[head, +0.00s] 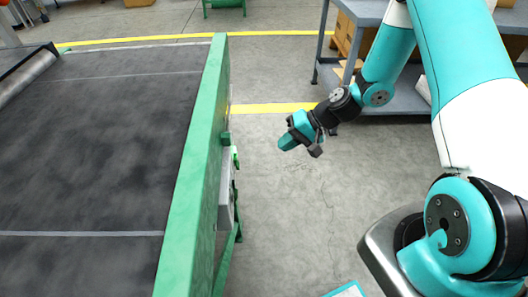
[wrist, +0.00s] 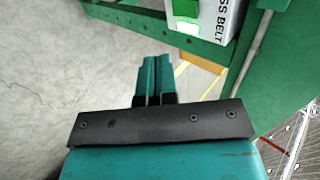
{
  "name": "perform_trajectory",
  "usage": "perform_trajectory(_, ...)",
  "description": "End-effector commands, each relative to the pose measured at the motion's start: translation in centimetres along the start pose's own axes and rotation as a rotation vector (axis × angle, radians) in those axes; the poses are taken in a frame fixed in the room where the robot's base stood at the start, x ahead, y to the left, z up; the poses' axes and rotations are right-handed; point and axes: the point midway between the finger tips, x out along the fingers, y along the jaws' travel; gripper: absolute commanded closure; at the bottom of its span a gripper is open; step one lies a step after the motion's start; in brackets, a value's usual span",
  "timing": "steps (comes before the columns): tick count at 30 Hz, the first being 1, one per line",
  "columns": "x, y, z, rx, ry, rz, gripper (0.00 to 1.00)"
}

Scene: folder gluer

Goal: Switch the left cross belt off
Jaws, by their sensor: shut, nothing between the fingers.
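The black belt (head: 95,150) with its green side frame (head: 192,170) fills the left of the head view. A grey control box (head: 226,200) sits on the outer side of that frame, seen edge-on, with a bright green part (head: 236,157) near its top. In the wrist view the white box face (wrist: 208,18) is cut off by the top edge; it reads "SS BELT" and has a green part (wrist: 187,8). A switch position cannot be told. My gripper (head: 284,143) is shut and empty, apart from the box and to its right. Its closed fingers (wrist: 151,65) show in the wrist view.
A grey table (head: 360,10) with a lower shelf and cardboard boxes stands at the back right. Yellow floor lines (head: 275,108) cross behind my gripper. The grey floor (head: 300,210) beside the green frame is clear. A green perforated rail (wrist: 150,22) runs beside the box.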

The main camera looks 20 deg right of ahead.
Motion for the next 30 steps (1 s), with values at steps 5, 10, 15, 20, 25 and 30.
perform_trajectory(5,3.1,0.1,0.1,-0.002,-0.005,0.000,1.00)
perform_trajectory(10,6.9,0.1,0.1,-0.002,-0.005,0.001,1.00)
perform_trajectory(15,10.1,-0.3,0.1,-0.004,-0.003,0.001,1.00)
perform_trajectory(20,11.7,-1.7,0.1,-0.003,-0.001,0.001,1.00)
perform_trajectory(25,12.5,-2.3,0.0,-0.001,0.000,0.001,1.00)
perform_trajectory(30,12.6,-2.4,0.0,0.000,0.000,0.001,1.00)
